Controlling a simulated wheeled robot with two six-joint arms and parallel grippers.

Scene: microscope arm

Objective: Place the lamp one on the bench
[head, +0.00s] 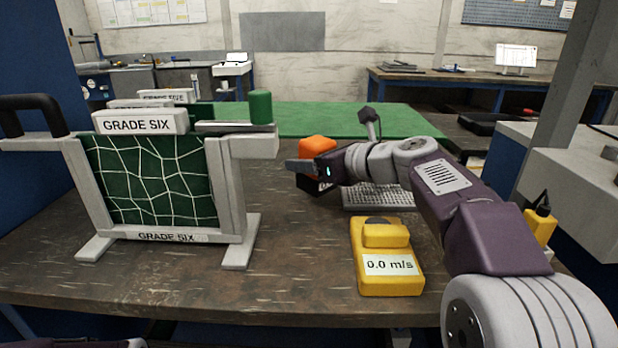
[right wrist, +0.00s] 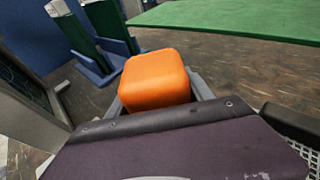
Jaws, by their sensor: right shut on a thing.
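An orange-topped block (head: 317,147), which looks like the lamp, stands among the things in the middle of the bench (head: 200,285). A dark part with a bit of white marking shows beneath the orange. My right gripper (head: 305,170) is shut on it, reaching in from the right. In the right wrist view the orange top (right wrist: 154,79) sits between the grey fingers (right wrist: 160,100); its lower part is hidden. I cannot tell whether it touches the bench. My left gripper is not in view.
A framed net panel marked GRADE SIX (head: 155,180) stands on the left. A yellow meter (head: 385,260) reading 0.0 m/s lies at front right. A white keyboard-like grid (head: 380,199) and a green mat (head: 330,118) are behind. Bare bench lies between panel and meter.

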